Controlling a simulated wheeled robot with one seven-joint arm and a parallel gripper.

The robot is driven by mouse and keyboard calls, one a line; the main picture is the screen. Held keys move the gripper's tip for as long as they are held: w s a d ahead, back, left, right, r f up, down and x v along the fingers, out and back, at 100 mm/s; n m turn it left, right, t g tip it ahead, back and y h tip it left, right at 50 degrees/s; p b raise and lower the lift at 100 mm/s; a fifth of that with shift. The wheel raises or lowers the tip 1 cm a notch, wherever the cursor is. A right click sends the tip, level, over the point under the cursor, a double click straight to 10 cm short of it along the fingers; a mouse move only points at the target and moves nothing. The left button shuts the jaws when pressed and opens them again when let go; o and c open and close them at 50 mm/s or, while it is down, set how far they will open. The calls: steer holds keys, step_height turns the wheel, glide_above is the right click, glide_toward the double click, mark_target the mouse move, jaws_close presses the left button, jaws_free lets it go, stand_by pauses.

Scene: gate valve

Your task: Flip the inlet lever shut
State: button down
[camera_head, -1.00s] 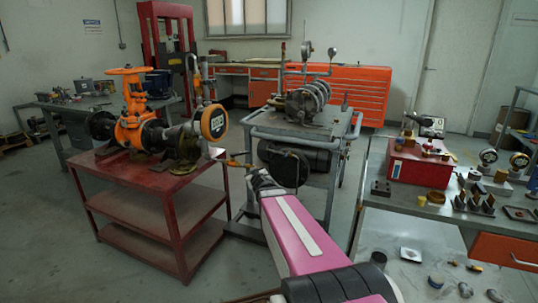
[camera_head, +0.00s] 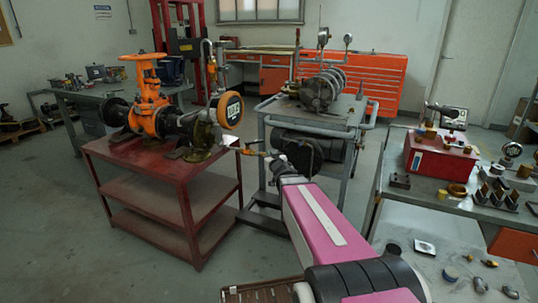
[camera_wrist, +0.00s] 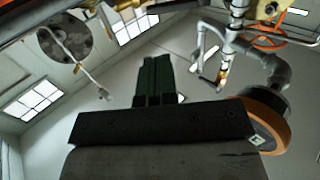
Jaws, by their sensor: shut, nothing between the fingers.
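The orange gate valve (camera_head: 150,107) stands on a red cart with its handwheel (camera_head: 141,57) on top. A round orange-rimmed gauge (camera_head: 230,109) and a thin upright pipe stand at its right. A small brass-coloured fitting (camera_head: 253,151) sticks out past the cart's right side, near my gripper. I cannot tell surely which part is the inlet lever. In the wrist view my gripper (camera_wrist: 154,62) has its dark fingers together and empty. An orange handwheel (camera_wrist: 266,36) and pipes with a small lever-like piece (camera_wrist: 208,58) show to their right, apart from the fingertips.
A grey cart (camera_head: 355,119) with a ribbed machine stands behind my arm. A workbench (camera_head: 450,209) with a red box (camera_head: 440,155) and small parts is at the right. Orange drawers (camera_head: 385,75) line the back wall. Open floor lies left of the red cart (camera_head: 165,205).

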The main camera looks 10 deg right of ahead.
mark_target(262, 141)
steer(key=w+a, duration=0.1)
steer(key=w, duration=1.1)
steer(key=shift+w+a, duration=0.25)
steer(key=shift+a, duration=0.1)
steer(key=shift+w+d, duration=0.2)
steer(key=shift+w, duration=1.7)
steer(key=shift+s, duration=0.1)
